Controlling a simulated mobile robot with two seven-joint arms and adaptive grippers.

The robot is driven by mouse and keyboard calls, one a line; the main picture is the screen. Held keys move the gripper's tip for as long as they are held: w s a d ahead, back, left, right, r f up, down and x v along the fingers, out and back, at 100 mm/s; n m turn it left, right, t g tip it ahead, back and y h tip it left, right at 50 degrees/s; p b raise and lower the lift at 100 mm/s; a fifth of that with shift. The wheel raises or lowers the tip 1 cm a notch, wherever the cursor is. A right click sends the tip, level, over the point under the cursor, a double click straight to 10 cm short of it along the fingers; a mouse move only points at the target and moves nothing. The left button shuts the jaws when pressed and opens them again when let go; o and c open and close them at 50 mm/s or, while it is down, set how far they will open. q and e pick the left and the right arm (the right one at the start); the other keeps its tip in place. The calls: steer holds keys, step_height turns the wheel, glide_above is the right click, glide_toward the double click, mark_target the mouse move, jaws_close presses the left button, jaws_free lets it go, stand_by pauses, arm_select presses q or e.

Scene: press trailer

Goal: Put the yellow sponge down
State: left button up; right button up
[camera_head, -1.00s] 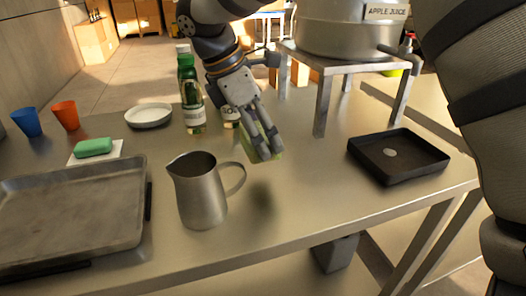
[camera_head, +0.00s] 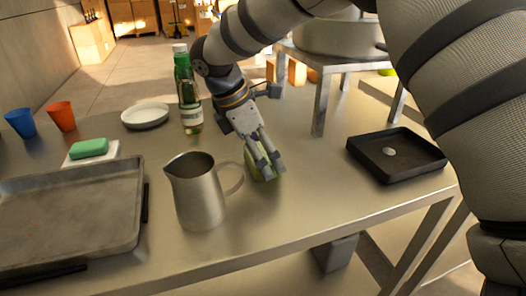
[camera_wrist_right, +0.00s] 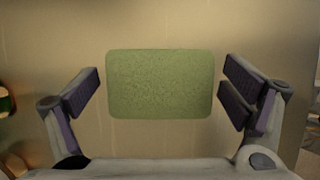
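The yellow sponge (camera_head: 255,163) looks yellowish green and is on the table right of the metal pitcher, partly hidden by the gripper in the head view. My right gripper (camera_head: 271,172) reaches down over it with a finger on either side. In the right wrist view the sponge (camera_wrist_right: 160,84) lies between the two finger pads, with a clear gap on both sides. My right gripper (camera_wrist_right: 168,92) is open there and does not hold it. My left gripper is not in view.
The metal pitcher (camera_head: 196,195) stands close left of the sponge. A green bottle (camera_head: 188,92) is behind, a black tray (camera_head: 397,155) to the right. A green sponge (camera_head: 88,147) lies on a white mat near a large metal tray (camera_head: 70,215). Table between pitcher and black tray is mostly clear.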

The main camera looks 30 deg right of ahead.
steer(key=v, duration=1.2)
steer(key=shift+r+b, duration=0.2)
steer(key=shift+b, duration=0.25)
